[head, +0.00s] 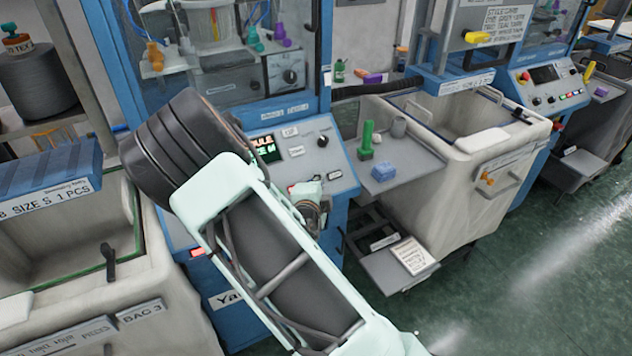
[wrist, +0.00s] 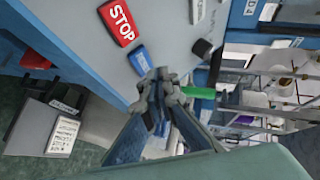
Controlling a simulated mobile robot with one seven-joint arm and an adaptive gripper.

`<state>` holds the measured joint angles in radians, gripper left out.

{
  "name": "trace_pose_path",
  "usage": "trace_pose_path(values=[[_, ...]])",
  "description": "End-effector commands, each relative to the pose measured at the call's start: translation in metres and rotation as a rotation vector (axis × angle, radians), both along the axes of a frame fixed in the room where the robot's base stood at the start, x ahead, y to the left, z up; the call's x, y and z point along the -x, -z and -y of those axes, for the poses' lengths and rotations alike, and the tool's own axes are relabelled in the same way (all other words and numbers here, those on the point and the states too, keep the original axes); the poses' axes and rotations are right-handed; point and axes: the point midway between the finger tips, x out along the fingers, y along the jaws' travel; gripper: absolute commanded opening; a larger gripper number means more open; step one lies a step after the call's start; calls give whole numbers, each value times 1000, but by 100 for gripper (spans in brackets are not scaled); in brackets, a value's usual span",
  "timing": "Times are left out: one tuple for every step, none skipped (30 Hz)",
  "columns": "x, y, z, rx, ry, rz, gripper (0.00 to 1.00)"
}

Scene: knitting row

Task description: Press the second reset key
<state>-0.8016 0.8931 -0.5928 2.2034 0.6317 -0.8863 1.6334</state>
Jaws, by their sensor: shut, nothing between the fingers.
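In the wrist view a blue key (wrist: 138,58) sits on the grey control panel (wrist: 88,28), next to a red STOP key (wrist: 120,22). I cannot read any marking on the blue key, and no key is legibly marked as a reset key. My gripper (wrist: 155,85) is shut and empty, its tips just beside the blue key in the picture; I cannot tell whether they touch the panel. In the head view my gripper (head: 312,195) is over the panel's lower right part. My arm hides much of the panel's left and lower parts there.
The panel also bears a lit display (head: 265,148) and a black knob (head: 322,141). To its right a grey shelf (head: 408,178) holds a green spool (head: 367,140) and a blue block (head: 384,171). Large bins stand on both sides; green floor is clear at right.

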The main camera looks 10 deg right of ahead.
Motion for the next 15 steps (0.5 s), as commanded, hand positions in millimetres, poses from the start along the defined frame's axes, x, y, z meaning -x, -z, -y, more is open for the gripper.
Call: trace_pose_path(values=[[0,0,0,0,0,0,0],[0,0,0,0,0,0,0],[0,0,0,0,0,0,0],[0,0,0,0,0,0,0],[0,0,0,0,0,0,0],[0,0,0,0,0,0,0],[0,0,0,0,0,0,0],[0,1,0,0,0,0,0],[-1,2,0,0,0,0,0],[-1,2,0,0,0,0,0],[-1,3,0,0,0,0,0],[-2,4,0,-1,0,0,0],[-2,5,0,-1,0,0,0],[-3,6,-1,-1,1,0,0],[-3,7,-1,-1,2,1,0]])
